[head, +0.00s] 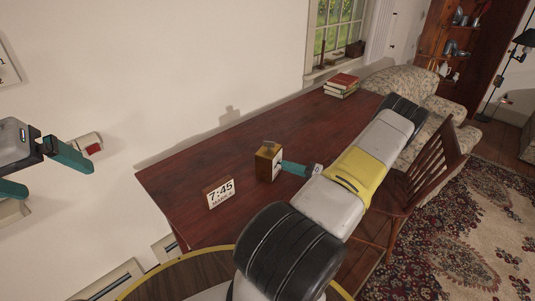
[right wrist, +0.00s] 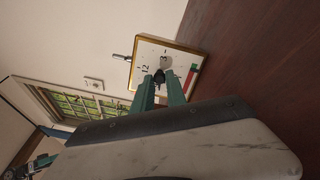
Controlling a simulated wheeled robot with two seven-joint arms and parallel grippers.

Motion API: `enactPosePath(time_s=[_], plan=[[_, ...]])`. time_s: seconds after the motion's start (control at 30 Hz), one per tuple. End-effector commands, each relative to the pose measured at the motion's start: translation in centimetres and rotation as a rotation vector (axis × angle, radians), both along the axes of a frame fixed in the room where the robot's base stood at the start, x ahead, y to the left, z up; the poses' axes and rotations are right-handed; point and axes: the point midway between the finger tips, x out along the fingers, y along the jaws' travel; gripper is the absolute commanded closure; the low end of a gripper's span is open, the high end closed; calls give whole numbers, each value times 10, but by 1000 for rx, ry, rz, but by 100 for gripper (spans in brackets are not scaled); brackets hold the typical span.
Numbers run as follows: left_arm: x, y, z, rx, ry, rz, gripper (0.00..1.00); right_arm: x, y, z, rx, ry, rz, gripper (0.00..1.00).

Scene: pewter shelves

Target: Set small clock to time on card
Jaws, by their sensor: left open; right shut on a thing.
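The small clock (head: 268,162) is a gold-edged box standing upright on the dark red table. In the right wrist view its white face (right wrist: 152,52) shows "12" and "3", with a red and green patch near one edge. My right gripper (head: 285,167) is at the face side of the clock. In the right wrist view its teal fingers (right wrist: 161,84) are shut on a dark knob (right wrist: 159,76) at the face; I cannot read the hands. My left gripper (head: 40,172) is open and empty, left of the table.
The table (head: 190,180) is clear around the card. Stacked books (head: 342,84) lie at its far end. A wooden chair (head: 425,165) stands at the right side, partly behind my right arm. A patterned sofa (head: 400,85) is beyond. A white wall box with a red patch (head: 90,145) is near my left gripper.

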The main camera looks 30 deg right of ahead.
Motion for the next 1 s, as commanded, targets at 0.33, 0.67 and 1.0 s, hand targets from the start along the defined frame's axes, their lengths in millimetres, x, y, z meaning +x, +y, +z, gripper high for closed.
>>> enactPosePath(time_s=[0.33, 0.67, 1.0], plan=[[0, 0, 0, 0, 0, 0, 6, -1, 0, -1, 139, 101, -2, 100], [0, 0, 0, 0, 0, 0, 6, -1, 0, -1, 175, 127, -1, 100], [0, 0, 0, 0, 0, 0, 6, -1, 0, -1, 176, 126, 0, 75]])
